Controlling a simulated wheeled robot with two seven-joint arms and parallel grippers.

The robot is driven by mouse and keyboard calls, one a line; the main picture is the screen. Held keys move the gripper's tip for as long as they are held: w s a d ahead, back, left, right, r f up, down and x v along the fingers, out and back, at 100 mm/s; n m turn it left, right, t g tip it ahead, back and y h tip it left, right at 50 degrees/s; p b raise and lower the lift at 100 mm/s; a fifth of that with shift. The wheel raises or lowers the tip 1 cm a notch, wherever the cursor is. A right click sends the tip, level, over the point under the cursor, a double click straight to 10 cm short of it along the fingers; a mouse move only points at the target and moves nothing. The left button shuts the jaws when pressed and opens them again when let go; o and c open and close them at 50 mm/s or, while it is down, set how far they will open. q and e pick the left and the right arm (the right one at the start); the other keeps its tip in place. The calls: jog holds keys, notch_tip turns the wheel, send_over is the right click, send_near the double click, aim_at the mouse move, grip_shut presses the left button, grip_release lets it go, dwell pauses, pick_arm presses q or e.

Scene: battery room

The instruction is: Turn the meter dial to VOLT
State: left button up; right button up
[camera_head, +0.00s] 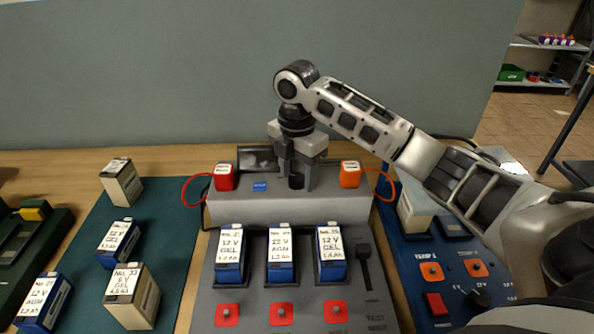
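The meter (240,208) is a grey box at the back of the test bench, with a dark screen behind its top face. Its dial (297,182) is a small black knob on the top face. My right gripper (297,176) points straight down over the meter, its two fingers on either side of the dial. Whether the fingers press on the dial or stand slightly apart from it, I cannot tell. A small blue label (259,186) lies left of the dial; its text is too small to read. The dial's pointer and other markings are hidden or unclear. My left gripper is out of view.
A red block (225,178) and an orange block (349,174) with cables flank the meter top. Three batteries (281,256) stand in the bench in front, beside a dark lever (364,262). More batteries stand on the green mat (178,250) at left. A blue panel (425,252) is at right.

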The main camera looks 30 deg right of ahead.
jog(key=c, duration=0.7)
jog(key=m, duration=0.5)
jog(key=shift+m, duration=0.3)
jog(key=m, duration=0.5)
jog(key=shift+r, duration=0.1)
jog(key=o, duration=0.9)
jog(key=shift+o, duration=0.2)
